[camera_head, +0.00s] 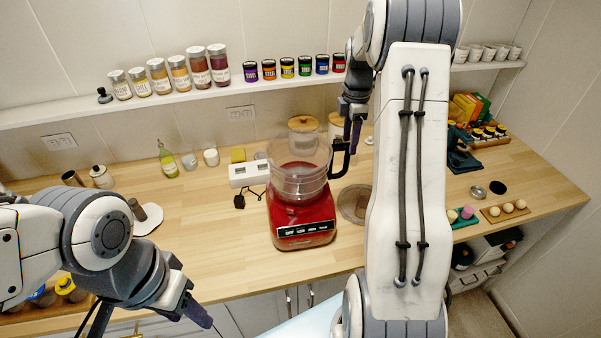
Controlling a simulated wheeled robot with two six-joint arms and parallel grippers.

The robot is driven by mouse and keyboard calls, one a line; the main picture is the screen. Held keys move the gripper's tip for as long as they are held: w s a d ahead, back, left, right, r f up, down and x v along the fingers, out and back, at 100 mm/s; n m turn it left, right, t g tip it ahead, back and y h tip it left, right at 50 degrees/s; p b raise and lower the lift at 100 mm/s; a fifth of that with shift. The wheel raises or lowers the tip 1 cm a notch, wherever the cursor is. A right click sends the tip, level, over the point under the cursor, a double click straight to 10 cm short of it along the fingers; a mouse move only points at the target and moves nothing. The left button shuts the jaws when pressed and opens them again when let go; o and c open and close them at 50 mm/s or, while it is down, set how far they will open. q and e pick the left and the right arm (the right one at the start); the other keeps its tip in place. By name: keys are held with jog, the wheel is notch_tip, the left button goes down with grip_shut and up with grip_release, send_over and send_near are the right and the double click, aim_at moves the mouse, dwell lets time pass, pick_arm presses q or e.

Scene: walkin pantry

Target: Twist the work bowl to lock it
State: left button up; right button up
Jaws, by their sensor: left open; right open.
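A clear work bowl (299,172) with a black handle (340,159) sits upright on a red food processor base (303,222) in the middle of the counter. The handle points to the right. My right gripper (354,132) points down beside the handle, just to its right; it is open, and I cannot tell whether it touches the handle. My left gripper (207,312) is open and empty in front of the counter's edge, low and left of the base. Whether the bowl is locked cannot be made out.
A white power strip (249,173) stands behind the bowl, with a black plug (240,201) nearby. A round board (354,203) lies right of the base, partly behind my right arm. Jars line the shelf (200,98) above.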

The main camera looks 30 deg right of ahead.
jog(key=shift+r+p, duration=2.65)
jog(key=shift+r, duration=0.7)
jog(key=shift+a+f, duration=0.15)
jog(key=shift+a, duration=0.15)
jog(key=s+a+f+m+b, duration=0.15)
jog(key=a+b, duration=0.25)
jog(key=a, duration=0.8)
jog(key=s+a+f+m+b, duration=0.1)
jog(key=s+a+f+b, duration=0.3)
jog(key=a, duration=0.8)
jog(key=s+a+f+m+b, duration=0.1)
jog(key=s+a+f+b, duration=0.1)
jog(key=s, duration=0.5)
jog(key=s+a+f+m+b, duration=0.2)
jog(key=s+a+f+b, duration=0.1)
jog(key=s+a, duration=0.3)
jog(key=s+a+f+m+y+b, duration=0.1)
jog(key=s+a+f+b, duration=0.2)
jog(key=s, duration=0.5)
jog(key=shift+s+a+m+b, duration=0.2)
jog(key=shift+a+m+b, duration=0.15)
jog(key=shift+a, duration=0.5)
